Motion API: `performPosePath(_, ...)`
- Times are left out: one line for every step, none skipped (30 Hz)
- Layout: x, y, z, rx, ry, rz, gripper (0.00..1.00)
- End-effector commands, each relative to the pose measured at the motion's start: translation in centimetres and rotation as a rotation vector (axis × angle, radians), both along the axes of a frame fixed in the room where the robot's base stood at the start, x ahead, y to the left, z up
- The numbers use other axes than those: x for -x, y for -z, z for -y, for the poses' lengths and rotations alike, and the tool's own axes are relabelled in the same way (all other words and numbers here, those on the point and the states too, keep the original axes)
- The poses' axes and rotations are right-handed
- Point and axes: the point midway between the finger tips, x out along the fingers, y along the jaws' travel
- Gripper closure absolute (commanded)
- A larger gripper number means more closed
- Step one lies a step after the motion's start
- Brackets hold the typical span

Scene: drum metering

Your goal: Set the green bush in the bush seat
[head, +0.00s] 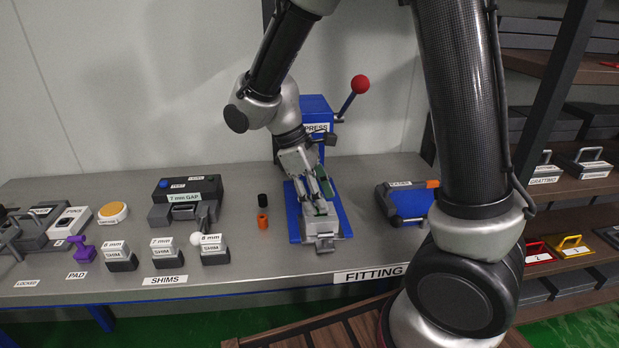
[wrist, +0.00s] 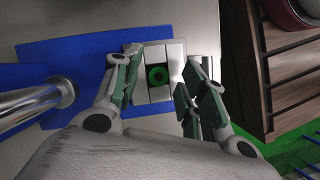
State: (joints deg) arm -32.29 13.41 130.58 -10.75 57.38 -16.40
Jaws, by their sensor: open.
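The green bush (wrist: 156,75) shows in the wrist view as a green ring with a dark centre. It sits in a dark square recess of the pale grey block, the bush seat (wrist: 159,95). How deep it sits is hard to tell. My gripper (head: 321,206) is open, with its green-padded fingers on either side of the block and the bush between them, apart from it. In the head view the seat block (head: 321,227) stands on the blue press base, and my fingers hide the bush.
The blue press (head: 317,105) with a red-knobbed lever (head: 360,85) rises behind my gripper. A black bush (head: 263,200) and an orange bush (head: 263,221) stand left of the base. Shim blocks (head: 165,254) line the bench front. A blue fixture (head: 405,204) lies right.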

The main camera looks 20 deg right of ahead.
Motion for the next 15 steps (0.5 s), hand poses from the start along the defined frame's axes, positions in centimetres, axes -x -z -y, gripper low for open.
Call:
performPosePath(-0.2, -0.8, -0.2, -0.002, -0.001, 0.004, 0.58)
performPosePath(-0.4, -1.3, -0.4, -0.003, -0.001, 0.005, 0.58)
performPosePath(-0.5, -2.1, -0.7, -0.003, -0.001, 0.004, 0.58)
performPosePath(-0.7, -2.7, -1.0, -0.004, -0.001, 0.006, 0.58)
performPosePath(-0.8, -3.4, -1.2, -0.004, -0.001, 0.006, 0.58)
performPosePath(-1.1, -4.3, -1.5, -0.004, -0.001, 0.006, 0.58)
performPosePath(-1.2, -5.0, -1.7, -0.003, -0.001, 0.004, 0.58)
performPosePath(-1.4, -5.7, -2.0, -0.003, 0.0, 0.006, 0.58)
performPosePath(-1.6, -6.5, -2.3, -0.003, 0.0, 0.006, 0.58)
performPosePath(-1.7, -7.2, -2.5, -0.002, 0.0, 0.005, 0.58)
performPosePath(-1.8, -7.7, -2.7, -0.003, 0.0, 0.005, 0.58)
performPosePath(-2.0, -8.4, -2.9, -0.003, 0.0, 0.005, 0.58)
performPosePath(-2.1, -8.9, -3.1, -0.001, -0.001, 0.003, 0.58)
performPosePath(-2.2, -9.4, -3.2, -0.002, -0.001, 0.004, 0.58)
performPosePath(-2.3, -9.9, -3.4, -0.001, 0.0, 0.002, 0.58)
